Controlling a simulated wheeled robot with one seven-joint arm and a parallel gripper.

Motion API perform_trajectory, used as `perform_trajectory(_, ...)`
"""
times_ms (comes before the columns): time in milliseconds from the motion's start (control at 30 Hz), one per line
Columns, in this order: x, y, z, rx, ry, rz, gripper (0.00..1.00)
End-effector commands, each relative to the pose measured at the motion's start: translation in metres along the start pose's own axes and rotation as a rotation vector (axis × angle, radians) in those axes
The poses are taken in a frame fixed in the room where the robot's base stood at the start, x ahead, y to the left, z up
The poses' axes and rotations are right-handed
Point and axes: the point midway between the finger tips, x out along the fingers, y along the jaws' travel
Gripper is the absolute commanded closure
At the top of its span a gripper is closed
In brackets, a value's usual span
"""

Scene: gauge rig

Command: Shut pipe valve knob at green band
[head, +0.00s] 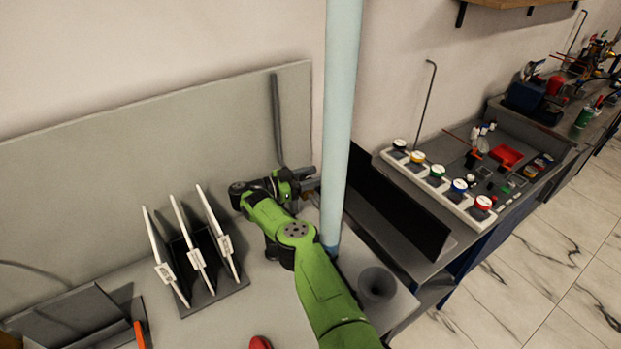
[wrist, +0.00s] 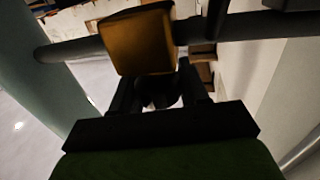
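In the wrist view an orange-yellow block-shaped knob (wrist: 140,38) sits on a dark horizontal pipe (wrist: 75,48). The two dark fingers of my gripper (wrist: 158,85) stand apart just below the knob, with a gap between them; whether they touch it I cannot tell. In the head view my gripper (head: 304,184) is at the back of the bench, beside a grey pipe fitting (head: 300,174) and left of the light-blue vertical pipe. The knob is very small or hidden there. I see no green band on the pipe in either view.
The light-blue vertical pipe (head: 340,110) stands close to my gripper. A rack with white upright plates (head: 190,240) is on the bench to the left. A dark funnel-like piece (head: 377,284) is at the front right. A strip of coloured round caps (head: 437,171) lies on the right bench.

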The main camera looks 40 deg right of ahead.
Motion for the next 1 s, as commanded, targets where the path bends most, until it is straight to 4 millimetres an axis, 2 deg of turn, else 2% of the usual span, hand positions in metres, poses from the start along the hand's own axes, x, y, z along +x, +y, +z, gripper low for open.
perform_trajectory(33, 0.000, 0.000, -0.001, 0.000, 0.000, 0.001, 0.49)
perform_trajectory(133, 0.000, 0.000, -0.001, 0.001, 0.000, 0.000, 0.34)
perform_trajectory(467, 0.000, 0.000, -0.004, 0.001, 0.000, 0.000, 0.34)
perform_trajectory(567, 0.000, 0.000, -0.015, 0.001, 0.000, -0.001, 0.34)
perform_trajectory(1000, 0.000, 0.000, -0.097, 0.001, 0.000, 0.000, 0.34)
